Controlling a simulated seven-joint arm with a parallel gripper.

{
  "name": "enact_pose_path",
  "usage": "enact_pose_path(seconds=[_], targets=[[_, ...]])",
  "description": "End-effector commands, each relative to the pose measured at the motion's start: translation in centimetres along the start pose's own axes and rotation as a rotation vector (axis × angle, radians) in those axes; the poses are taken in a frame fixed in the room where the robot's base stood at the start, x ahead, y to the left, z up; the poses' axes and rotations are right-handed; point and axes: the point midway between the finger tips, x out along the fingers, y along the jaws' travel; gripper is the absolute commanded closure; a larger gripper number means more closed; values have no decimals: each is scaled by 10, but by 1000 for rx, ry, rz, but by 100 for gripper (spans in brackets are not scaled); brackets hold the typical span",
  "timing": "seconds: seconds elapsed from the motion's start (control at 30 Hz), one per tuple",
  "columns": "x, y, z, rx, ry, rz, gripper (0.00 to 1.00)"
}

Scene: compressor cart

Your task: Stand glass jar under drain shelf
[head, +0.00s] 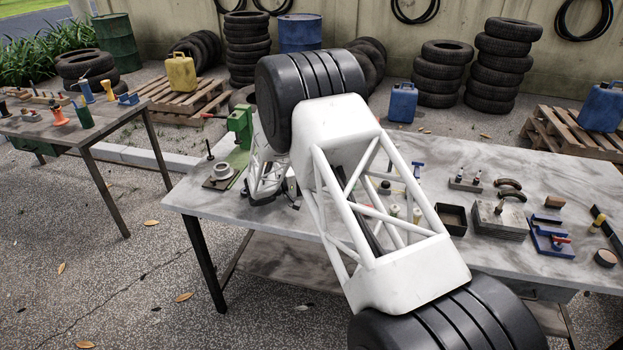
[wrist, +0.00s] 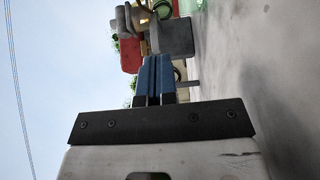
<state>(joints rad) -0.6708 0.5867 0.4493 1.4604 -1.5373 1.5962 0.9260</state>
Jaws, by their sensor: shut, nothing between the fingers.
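My gripper (wrist: 153,62) has blue fingers pressed together with nothing between them. In the wrist view, which is turned sideways, it points along the tabletop towards a grey block (wrist: 171,38) and a red body (wrist: 131,52). A pale green, glassy-looking thing (wrist: 190,6) is cut off at the top edge; I cannot tell whether it is the glass jar. In the head view my arm hides the middle of the workbench, and I cannot make out the fingers, the jar or the drain shelf there.
The workbench (head: 330,228) carries a green vise (head: 240,122) at left, a black tray (head: 452,219), a stack of grey plates (head: 499,219) and a blue clamp-like tool (head: 548,238) at right. Another table (head: 75,132) stands at left. Bare bench shows around the vise's right front.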

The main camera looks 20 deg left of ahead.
Motion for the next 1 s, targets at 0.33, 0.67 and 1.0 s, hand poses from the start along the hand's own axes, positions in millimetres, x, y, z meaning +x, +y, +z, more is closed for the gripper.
enact_pose_path(seconds=[0.33,0.67,1.0], targets=[[47,-1,1,-1,-3,0,100],[80,0,0,0,-2,0,100],[85,0,0,0,-1,0,100]])
